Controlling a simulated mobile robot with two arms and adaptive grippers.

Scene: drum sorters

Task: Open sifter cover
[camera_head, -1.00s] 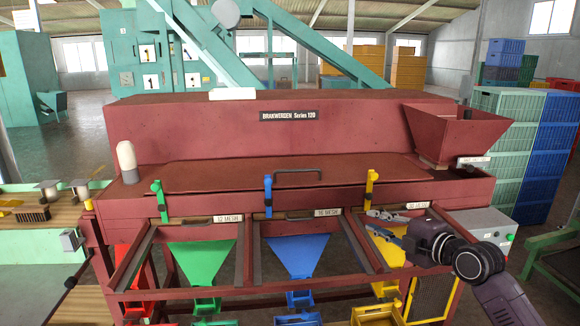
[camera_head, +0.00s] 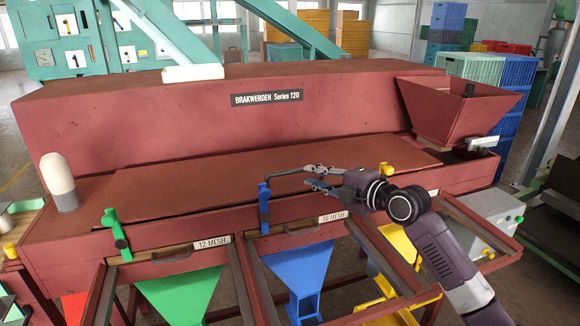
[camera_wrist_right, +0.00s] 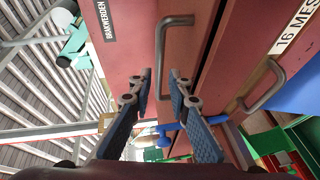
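The sifter cover (camera_head: 200,185) is a flat dark red panel lying closed along the front of the red machine. Its dark bar handle (camera_head: 280,173) is near the right gripper; in the right wrist view the handle (camera_wrist_right: 162,60) shows just beyond the fingertips, in line with the gap between them. My right gripper (camera_head: 309,177) is open, with its fingers apart on either side (camera_wrist_right: 160,78). I cannot tell whether the fingers reach around the bar. My left gripper is not in view.
A green latch (camera_head: 116,236), a blue latch (camera_head: 264,206) and a partly hidden yellow latch (camera_head: 386,169) stand along the front edge. A hopper (camera_head: 455,110) rises at the right end. A white rounded knob (camera_head: 59,180) stands at the left. Mesh drawers with handles sit below the cover.

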